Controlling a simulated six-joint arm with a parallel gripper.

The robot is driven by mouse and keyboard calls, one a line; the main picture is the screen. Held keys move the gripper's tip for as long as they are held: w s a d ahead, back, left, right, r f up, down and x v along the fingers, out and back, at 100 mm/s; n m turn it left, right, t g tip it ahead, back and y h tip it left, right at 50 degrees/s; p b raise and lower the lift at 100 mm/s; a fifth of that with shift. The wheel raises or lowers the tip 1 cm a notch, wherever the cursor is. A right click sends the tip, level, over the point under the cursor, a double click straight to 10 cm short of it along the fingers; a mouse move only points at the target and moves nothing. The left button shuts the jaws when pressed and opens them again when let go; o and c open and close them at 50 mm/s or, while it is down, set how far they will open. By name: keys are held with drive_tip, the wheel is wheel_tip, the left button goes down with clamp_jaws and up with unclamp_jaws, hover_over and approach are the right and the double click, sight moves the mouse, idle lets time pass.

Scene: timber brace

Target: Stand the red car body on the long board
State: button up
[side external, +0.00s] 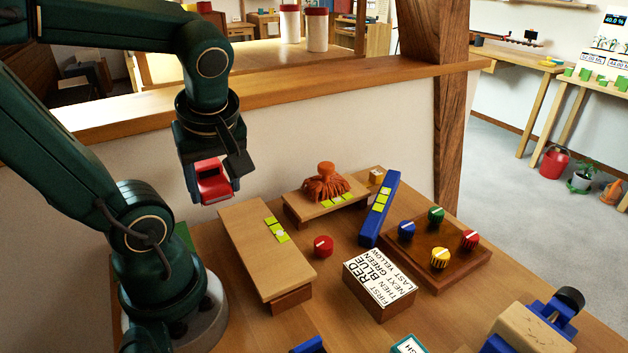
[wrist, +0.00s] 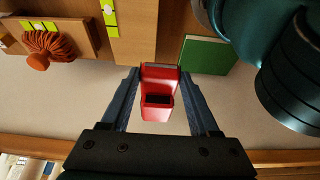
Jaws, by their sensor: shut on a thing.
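The red car body (side external: 212,181) is held by my gripper (side external: 210,190), which is shut on it. In the side view it hangs in the air beyond the far left end of the long board (side external: 255,245), above board height and apart from it. In the wrist view the red car body (wrist: 158,92) sits between the two fingers of my gripper (wrist: 160,85). The long board, a pale wooden plank on darker blocks, carries yellow-green notes near its right edge. Part of it shows at the top of the wrist view (wrist: 140,30).
An orange octopus-like figure (side external: 326,182) sits on a shorter board (side external: 300,205). A red knob (side external: 323,246), a blue bar (side external: 379,210), a lettered box (side external: 380,285) and a knob panel (side external: 470,262) stand to the right. A green book (wrist: 207,55) lies near my base. A wall ledge (side external: 300,100) runs behind.

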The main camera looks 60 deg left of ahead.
hover_over(261, 252)
drive_tip(key=d, duration=0.2)
drive_tip(key=f, duration=0.4)
drive_tip(key=shift+s+a+f, duration=0.1)
drive_tip(key=shift+a+f, duration=0.05)
drive_tip(key=shift+a, duration=0.1)
drive_tip(key=shift+f, duration=2.05)
drive_tip(key=shift+f, duration=0.15)
drive_tip(key=o, duration=1.4)
drive_tip(key=shift+o, duration=0.2)
